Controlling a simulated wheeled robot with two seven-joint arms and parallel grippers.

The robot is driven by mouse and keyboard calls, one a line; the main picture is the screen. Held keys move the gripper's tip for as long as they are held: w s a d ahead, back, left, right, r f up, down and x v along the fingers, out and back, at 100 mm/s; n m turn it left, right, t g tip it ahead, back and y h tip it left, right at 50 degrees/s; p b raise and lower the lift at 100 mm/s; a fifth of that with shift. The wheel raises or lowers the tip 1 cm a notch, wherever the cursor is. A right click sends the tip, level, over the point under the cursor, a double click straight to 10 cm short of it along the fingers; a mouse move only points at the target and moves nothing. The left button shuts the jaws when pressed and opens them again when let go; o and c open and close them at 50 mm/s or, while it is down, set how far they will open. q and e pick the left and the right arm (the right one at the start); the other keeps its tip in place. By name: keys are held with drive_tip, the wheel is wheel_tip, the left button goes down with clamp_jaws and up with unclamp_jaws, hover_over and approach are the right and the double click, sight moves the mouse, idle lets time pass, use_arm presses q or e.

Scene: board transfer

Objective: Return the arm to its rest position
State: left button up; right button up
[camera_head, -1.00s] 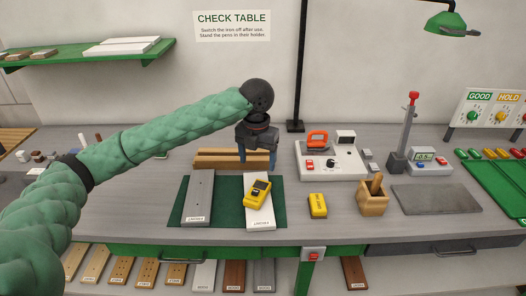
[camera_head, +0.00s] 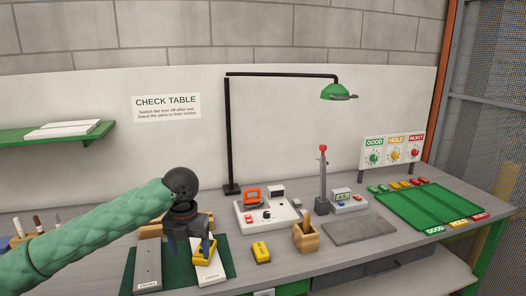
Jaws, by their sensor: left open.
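My left gripper (camera_head: 188,247) is open, fingers pointing down, above the green mat (camera_head: 184,272). The meter lies on a white labelled board (camera_head: 209,272) on the mat's right part. A grey labelled board (camera_head: 147,265) lies on the mat's left part. My green padded left arm (camera_head: 95,238) reaches in from the left. My right gripper is not in view.
A yellow block (camera_head: 261,252), a wooden pen holder (camera_head: 306,237) and a white device (camera_head: 266,214) stand right of the mat. A wooden rack (camera_head: 150,231) is partly hidden behind the gripper. Green trays (camera_head: 430,208), a lamp (camera_head: 338,90) and a grey slab (camera_head: 359,233) are further right.

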use_arm(q)
drive_tip(key=s+d+f+n+t+h, duration=0.1)
drive_tip(key=s+d+f+n+h, duration=0.1)
drive_tip(key=s+d+f+n, duration=0.55)
drive_tip(key=s+d+f+n+t+h, duration=0.1)
drive_tip(key=s+d+f+n+h, duration=0.1)
drive_tip(key=s+d+f+n, duration=0.55)
drive_tip(key=s+a+f+n+t+y, duration=0.1)
drive_tip(key=s+a+f+n+y, duration=0.1)
drive_tip(key=s+a+f+n, duration=0.7)
drive_tip(key=s+a+f+n+t+y, duration=0.1)
drive_tip(key=s+a+f+n+y, duration=0.1)
drive_tip(key=s+a+f+n, duration=0.7)
drive_tip(key=s+d+f+g, duration=0.1)
drive_tip(key=d+f, duration=0.1)
drive_tip(key=f, duration=0.7)
drive_tip(key=s+d+f+n, duration=0.1)
drive_tip(key=s+d+f, duration=0.1)
drive_tip(key=f, duration=0.8)
drive_tip(key=s+d+f+n+g, duration=0.1)
drive_tip(key=s+d+f, duration=0.1)
drive_tip(key=f, duration=0.8)
drive_tip(key=shift+s+f+g+h, duration=0.2)
drive_tip(key=shift+g+h, duration=0.1)
drive_tip(key=shift+h, duration=0.1)
drive_tip(key=shift+w+r, duration=0.1)
